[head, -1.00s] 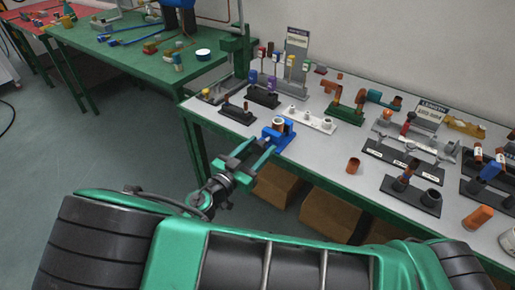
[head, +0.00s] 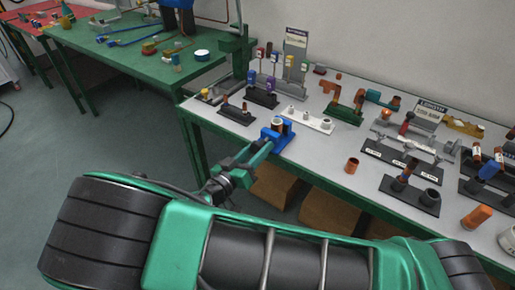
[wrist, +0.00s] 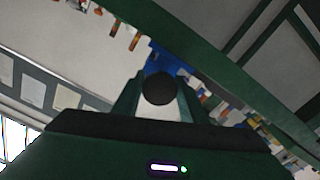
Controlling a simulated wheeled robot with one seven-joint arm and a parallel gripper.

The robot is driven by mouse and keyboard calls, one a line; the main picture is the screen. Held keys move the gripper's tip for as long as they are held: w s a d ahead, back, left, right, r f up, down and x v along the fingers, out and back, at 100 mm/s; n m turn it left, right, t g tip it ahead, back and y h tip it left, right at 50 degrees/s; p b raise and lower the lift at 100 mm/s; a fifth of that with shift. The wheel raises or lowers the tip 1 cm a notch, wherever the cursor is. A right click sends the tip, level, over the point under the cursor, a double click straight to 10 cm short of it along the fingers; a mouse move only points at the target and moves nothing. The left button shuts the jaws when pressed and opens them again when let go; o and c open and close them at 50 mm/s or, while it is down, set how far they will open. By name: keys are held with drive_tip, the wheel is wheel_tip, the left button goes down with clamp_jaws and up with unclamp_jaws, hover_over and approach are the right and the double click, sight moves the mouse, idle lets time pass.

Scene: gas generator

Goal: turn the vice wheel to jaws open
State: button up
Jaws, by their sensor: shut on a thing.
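The blue vice (head: 284,138) stands at the front edge of the white-topped bench in the head view. A piece of it also shows behind my fingers in the wrist view (wrist: 184,68). My gripper (head: 266,146) is at the vice's near side, just off the bench edge. In the wrist view, a dark round knob-like end (wrist: 159,88), which I take for the vice wheel, sits between my two green fingers (wrist: 158,104). My gripper is shut on it. The jaw gap of the vice is too small to judge.
The white bench top (head: 325,160) holds several labelled racks and parts. A copper-coloured cup (head: 352,165) stands near the front edge, right of the vice. Cardboard boxes (head: 330,212) are under the bench. A green table (head: 115,60) is at the back left.

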drive_tip(key=shift+a+n, duration=0.2)
drive_tip(key=shift+n, duration=1.8)
drive_tip(key=o, duration=1)
drive_tip(key=shift+o, duration=0.2)
drive_tip(key=shift+d, duration=0.1)
drive_tip(key=shift+s, duration=0.1)
drive_tip(key=v, duration=1)
drive_tip(key=shift+a, duration=0.3)
drive_tip(key=shift+s, duration=0.15)
